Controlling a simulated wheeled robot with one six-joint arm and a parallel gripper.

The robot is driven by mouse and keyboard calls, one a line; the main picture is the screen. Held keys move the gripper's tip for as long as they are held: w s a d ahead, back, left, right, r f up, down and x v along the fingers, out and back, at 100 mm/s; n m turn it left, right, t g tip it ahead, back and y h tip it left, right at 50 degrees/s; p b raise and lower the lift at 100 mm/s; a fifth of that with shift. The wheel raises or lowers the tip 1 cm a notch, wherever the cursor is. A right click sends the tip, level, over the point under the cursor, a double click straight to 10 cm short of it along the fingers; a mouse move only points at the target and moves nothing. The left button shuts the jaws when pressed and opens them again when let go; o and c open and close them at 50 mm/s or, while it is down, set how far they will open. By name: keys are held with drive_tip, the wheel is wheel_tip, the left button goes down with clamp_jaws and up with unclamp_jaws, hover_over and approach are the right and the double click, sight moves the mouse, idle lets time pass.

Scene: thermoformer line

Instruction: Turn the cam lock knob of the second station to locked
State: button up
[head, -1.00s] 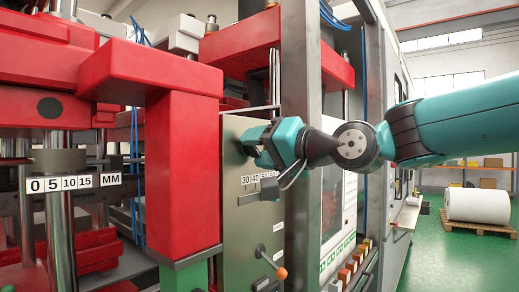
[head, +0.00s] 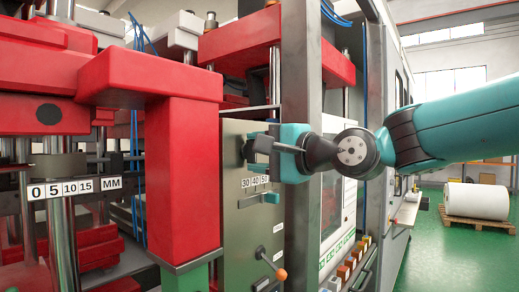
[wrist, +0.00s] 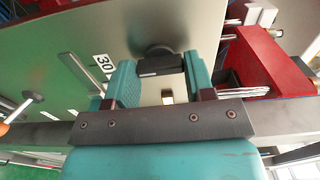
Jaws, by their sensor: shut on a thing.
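My gripper (head: 262,147) is at the upper part of the grey station panel (head: 240,222), shut on a dark knob (wrist: 160,66). In the wrist view, the knob's bar-shaped grip sits between my two teal fingers (wrist: 161,74), in front of a round dark base against the panel. In the head view my gripper mostly hides the knob. I cannot read any locked or unlocked mark near it.
An orange-tipped lever (head: 281,273) juts out lower down. A red press column (head: 182,175) stands close on the left and a grey upright post (head: 300,80) rises behind my gripper.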

idle(0.3)
drive_tip(key=o, duration=0.9)
drive_tip(key=shift+b+v, duration=3.05)
drive_tip(key=shift+v, duration=5.7)
